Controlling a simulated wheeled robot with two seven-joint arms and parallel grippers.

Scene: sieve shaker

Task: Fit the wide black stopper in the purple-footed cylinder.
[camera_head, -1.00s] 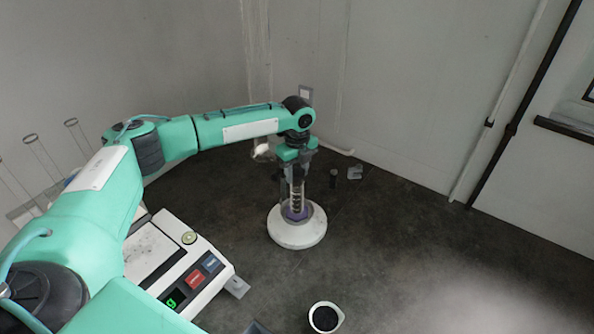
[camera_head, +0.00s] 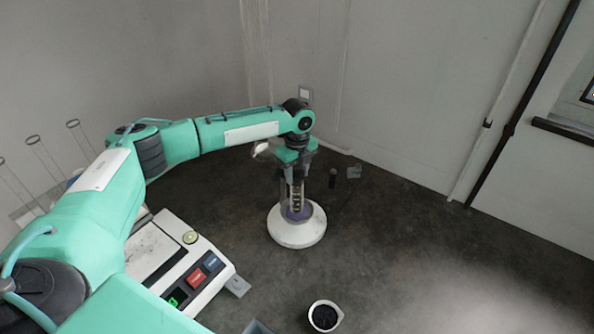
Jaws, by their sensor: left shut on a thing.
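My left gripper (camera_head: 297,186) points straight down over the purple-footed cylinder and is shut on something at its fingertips. What it holds is too small and too covered by the fingers to make out; the wide black stopper is not clearly visible. The purple-footed cylinder (camera_head: 296,214) stands upright on a round white base, its purple foot showing low down. The fingers overlap the cylinder's upper part in the picture, so I cannot tell whether the held thing touches its mouth. My right gripper is not in view.
A balance (camera_head: 209,262) with red and blue buttons stands at the lower left. A white cup with dark contents (camera_head: 324,316) is at the bottom. A small dark upright piece (camera_head: 332,177) and a small clear piece (camera_head: 354,171) lie behind the cylinder. Floor on the right is clear.

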